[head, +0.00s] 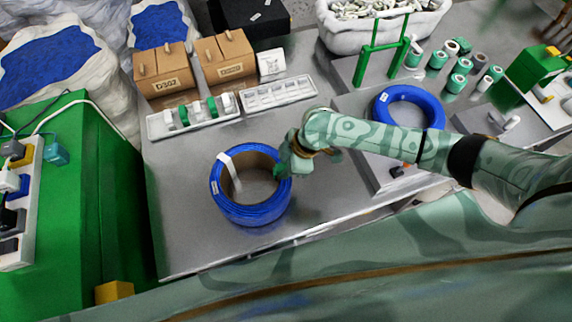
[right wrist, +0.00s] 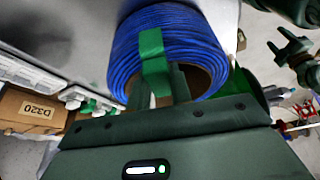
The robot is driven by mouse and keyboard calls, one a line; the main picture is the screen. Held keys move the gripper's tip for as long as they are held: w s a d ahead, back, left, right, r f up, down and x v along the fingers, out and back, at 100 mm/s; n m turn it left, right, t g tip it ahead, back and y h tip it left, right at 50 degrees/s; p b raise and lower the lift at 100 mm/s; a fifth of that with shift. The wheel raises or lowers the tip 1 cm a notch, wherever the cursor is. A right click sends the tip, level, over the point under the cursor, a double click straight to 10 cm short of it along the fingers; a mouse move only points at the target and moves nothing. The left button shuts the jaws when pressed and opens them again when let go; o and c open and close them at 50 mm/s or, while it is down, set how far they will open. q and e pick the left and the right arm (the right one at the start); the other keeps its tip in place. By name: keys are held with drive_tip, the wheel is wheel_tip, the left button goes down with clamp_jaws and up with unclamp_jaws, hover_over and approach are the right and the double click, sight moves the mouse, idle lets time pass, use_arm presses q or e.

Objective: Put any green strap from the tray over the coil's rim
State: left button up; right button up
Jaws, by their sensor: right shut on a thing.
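The blue cable coil (head: 235,212) lies on the grey bench with a white strap (head: 226,160) over its far-left rim. My right gripper (head: 284,166) is at the coil's right rim. In the right wrist view its fingers (right wrist: 165,88) are shut on a green strap (right wrist: 151,45), which lies against the blue windings (right wrist: 185,20) at the rim. The fingers hide the strap's lower end, so I cannot tell how far it reaches inside. The strap tray (head: 155,127) stands behind the coil with green and white straps in it. My left gripper is not in view.
A white compartment tray (head: 280,95) and two cardboard boxes (head: 163,72) (head: 225,56) stand at the back. A second blue coil (head: 408,93) lies beyond my right arm, near several green-and-white rolls (head: 459,66). The bench left of the near coil is clear.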

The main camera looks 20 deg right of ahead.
drive_tip(key=shift+f, duration=0.35)
idle(0.5)
drive_tip(key=o, duration=1.2)
drive_tip(key=shift+c, duration=0.2)
wheel_tip(320, 180, up, 7)
drive_tip(key=p, duration=0.7)
drive_tip(key=shift+r, duration=0.1)
